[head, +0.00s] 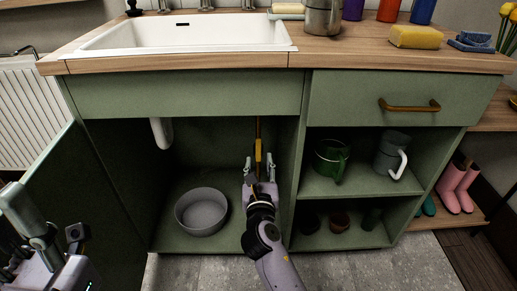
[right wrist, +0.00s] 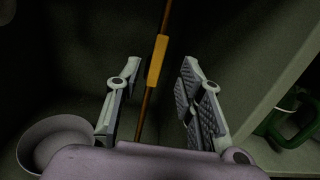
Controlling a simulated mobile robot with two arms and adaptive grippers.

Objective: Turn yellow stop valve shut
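The yellow stop valve (head: 258,150) is a narrow yellow lever in line with a thin upright copper pipe inside the open sink cabinet. It also shows in the right wrist view (right wrist: 157,60), near the top centre. My right gripper (head: 260,165) reaches into the cabinet from below. In the right wrist view its two fingers (right wrist: 160,72) are spread wide, with the lever and pipe between them in the picture. I see no finger touching the lever. Part of my left gripper (head: 55,240) is at the lower left, by the open cabinet door; its finger opening is unclear.
A grey bowl (head: 201,211) stands on the cabinet floor left of my right gripper. The cabinet's right wall (head: 288,165) is close on the right. A white drain pipe (head: 161,132) hangs at the back left. Shelves to the right hold a green pot (head: 331,157) and a grey jug (head: 391,153).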

